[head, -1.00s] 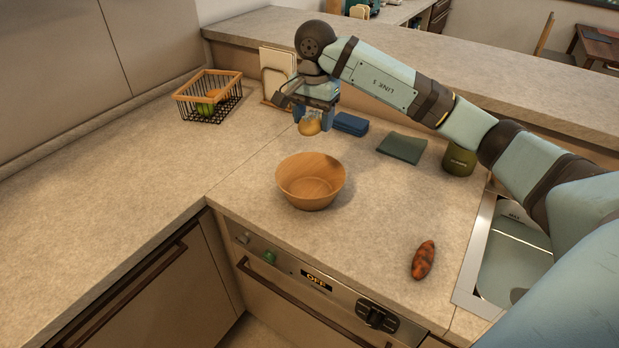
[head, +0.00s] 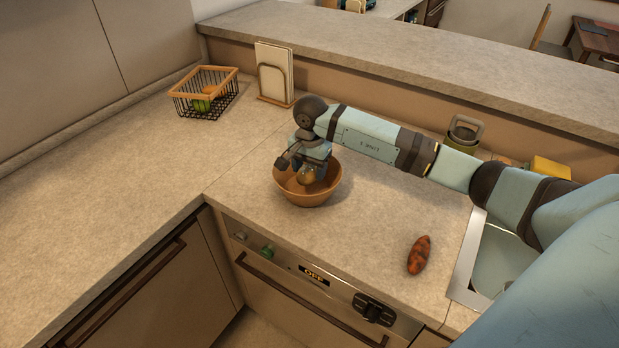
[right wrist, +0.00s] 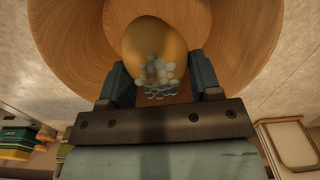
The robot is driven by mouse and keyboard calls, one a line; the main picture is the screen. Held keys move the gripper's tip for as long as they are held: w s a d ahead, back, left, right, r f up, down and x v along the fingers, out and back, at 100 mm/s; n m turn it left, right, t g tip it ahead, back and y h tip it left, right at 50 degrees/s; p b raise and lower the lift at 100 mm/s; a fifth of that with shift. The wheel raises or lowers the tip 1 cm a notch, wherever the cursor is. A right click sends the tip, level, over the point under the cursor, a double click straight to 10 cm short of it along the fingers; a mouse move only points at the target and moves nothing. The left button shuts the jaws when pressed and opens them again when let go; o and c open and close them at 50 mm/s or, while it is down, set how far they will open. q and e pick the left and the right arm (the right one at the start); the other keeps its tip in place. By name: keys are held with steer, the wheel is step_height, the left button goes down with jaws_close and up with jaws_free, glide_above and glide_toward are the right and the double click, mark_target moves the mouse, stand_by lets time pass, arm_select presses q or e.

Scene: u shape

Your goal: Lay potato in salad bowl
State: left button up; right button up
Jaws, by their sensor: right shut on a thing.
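The wooden salad bowl (head: 308,195) stands upright on the counter in the middle of the head view. My right gripper (head: 312,172) is at the bowl, over its opening, and is shut on the yellow-brown potato (head: 307,175). In the right wrist view the potato (right wrist: 155,48) sits between the two fingers (right wrist: 160,80), with the inside of the bowl (right wrist: 240,35) behind it. I cannot tell whether the potato touches the bowl. My left gripper is not in view.
A reddish-brown sweet potato (head: 419,255) lies on the counter at the front right, near the sink (head: 465,262). A wire basket (head: 205,93) with fruit and a board holder (head: 274,72) stand at the back left. The left counter is clear.

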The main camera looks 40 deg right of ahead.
mark_target(310, 187)
step_height(310, 187, down, 4)
steer(key=shift+r, duration=0.15)
steer(key=shift+f, duration=0.2)
steer(key=o, duration=0.6)
steer(key=shift+o, duration=0.5)
steer(key=shift+r, duration=0.1)
